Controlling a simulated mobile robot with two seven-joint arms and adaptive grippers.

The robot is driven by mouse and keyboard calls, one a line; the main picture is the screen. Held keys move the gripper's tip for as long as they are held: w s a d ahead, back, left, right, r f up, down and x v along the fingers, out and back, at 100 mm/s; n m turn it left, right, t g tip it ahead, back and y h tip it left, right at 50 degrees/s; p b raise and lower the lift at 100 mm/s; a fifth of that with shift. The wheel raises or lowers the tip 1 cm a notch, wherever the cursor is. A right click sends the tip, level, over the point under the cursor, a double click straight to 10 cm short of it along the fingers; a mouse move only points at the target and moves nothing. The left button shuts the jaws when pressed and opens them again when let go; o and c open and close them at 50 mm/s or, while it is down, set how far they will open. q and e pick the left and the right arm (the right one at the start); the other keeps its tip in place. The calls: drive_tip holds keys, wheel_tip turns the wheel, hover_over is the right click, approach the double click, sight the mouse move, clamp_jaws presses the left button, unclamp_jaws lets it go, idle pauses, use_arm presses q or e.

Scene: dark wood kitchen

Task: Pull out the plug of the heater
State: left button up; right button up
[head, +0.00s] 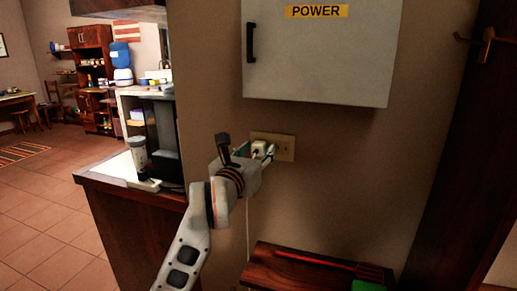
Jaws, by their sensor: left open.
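A white plug (259,148) sits at a beige wall outlet plate (286,149) below the power box. A thin pale cord (247,232) hangs down the wall below the gripper. My left gripper (262,153) is at the outlet, with its fingers open on either side of the plug. I cannot tell whether the fingers touch the plug. My gripper body hides part of the plate and the top of the cord. The heater is not visible. My right gripper is not in view.
A grey box labelled POWER (318,50) hangs just above the outlet. A wooden counter (135,215) with a black appliance (163,135) stands to the left. A dark door frame (455,140) is at right.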

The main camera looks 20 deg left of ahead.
sight(257, 151)
use_arm(q)
clamp_jaws()
drive_tip(key=shift+s, duration=0.15)
drive_tip(key=shift+s+a+p, duration=0.1)
drive_tip(key=shift+s+p, duration=0.65)
drive_tip(key=shift+s, duration=2.1)
